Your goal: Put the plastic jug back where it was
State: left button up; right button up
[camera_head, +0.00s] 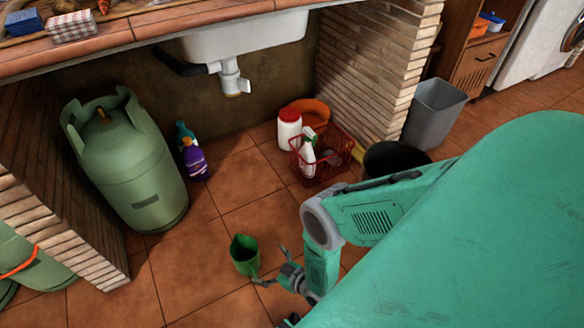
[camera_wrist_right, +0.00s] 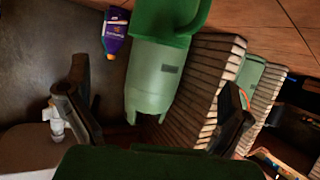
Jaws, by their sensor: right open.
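The green plastic jug (camera_head: 244,256) stands on the tiled floor, mouth up, in front of the sink. It also shows at the top of the right wrist view (camera_wrist_right: 165,18), where the picture is upside down and its lower part is cut off. My right gripper (camera_head: 268,266) is open and empty, low and just right of the jug in the head view. In the wrist view its two dark fingers stand wide apart, with the jug beyond them. I cannot tell whether a finger touches the jug. My left gripper is not in view.
A large green gas cylinder (camera_head: 138,165) stands at left, beside teal and purple bottles (camera_head: 194,160). A red basket (camera_head: 320,168), a white red-lidded container (camera_head: 289,130) and a black bucket (camera_head: 388,158) stand at right. A grey bin (camera_head: 433,112) stands outside the brick wall.

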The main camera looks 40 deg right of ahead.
jog(key=s+d+r+m+g+h, duration=0.1)
jog(key=s+d+r+g, duration=0.1)
jog(key=s+r+g, duration=0.4)
jog(key=s+d+r+m+g+h, duration=0.1)
jog(key=s+r+g, duration=0.5)
jog(key=s+r, duration=0.7)
notch_tip(320, 180, up, 7)
jog(key=shift+s+d+f+g+h, duration=0.2)
jog(key=shift+s+d+g+h, duration=0.1)
jog(key=shift+d, duration=0.15)
notch_tip(320, 180, up, 16)
jog(key=p, duration=1.5)
jog(key=shift+f+p, duration=0.2)
jog(key=shift+p, duration=0.1)
jog(key=shift+w, duration=0.1)
